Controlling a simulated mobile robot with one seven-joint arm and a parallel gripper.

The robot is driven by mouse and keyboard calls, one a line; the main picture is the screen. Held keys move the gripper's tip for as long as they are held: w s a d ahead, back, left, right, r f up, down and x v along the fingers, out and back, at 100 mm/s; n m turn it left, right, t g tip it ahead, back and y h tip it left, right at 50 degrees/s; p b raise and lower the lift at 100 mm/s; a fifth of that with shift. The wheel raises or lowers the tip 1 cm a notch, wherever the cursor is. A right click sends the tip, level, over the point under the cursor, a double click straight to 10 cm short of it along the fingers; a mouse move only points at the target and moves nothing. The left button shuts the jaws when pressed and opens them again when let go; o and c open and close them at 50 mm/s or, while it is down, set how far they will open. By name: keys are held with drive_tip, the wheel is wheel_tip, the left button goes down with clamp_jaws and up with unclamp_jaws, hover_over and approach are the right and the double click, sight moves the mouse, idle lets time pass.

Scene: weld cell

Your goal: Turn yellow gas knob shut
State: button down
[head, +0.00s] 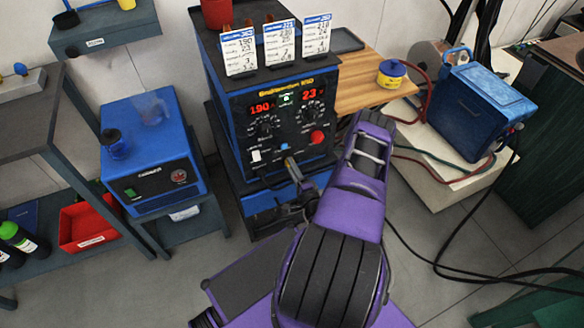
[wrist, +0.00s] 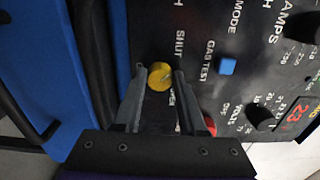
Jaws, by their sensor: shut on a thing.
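The yellow gas knob (wrist: 160,76) is on the dark front panel of the welding machine (head: 286,128). In the wrist view it sits between the two fingers of my gripper (wrist: 159,73), which are shut on its sides. The word SHUT is printed beside it, and a second label is partly covered by a finger. I cannot tell clearly which way the knob points. In the head view my gripper (head: 294,172) reaches the lower part of the panel, and the knob is mostly hidden there.
A blue gas test button (wrist: 227,66) and a red button (head: 317,137) are near the knob on the panel. A blue machine (head: 148,150) stands at left. A blue case (head: 478,110) with hoses stands at right. Cables lie on the floor at right.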

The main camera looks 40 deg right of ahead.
drive_tip(key=shift+n, duration=0.3)
idle(0.4)
drive_tip(key=c, duration=0.5)
unclamp_jaws()
drive_tip(key=shift+s, duration=0.15)
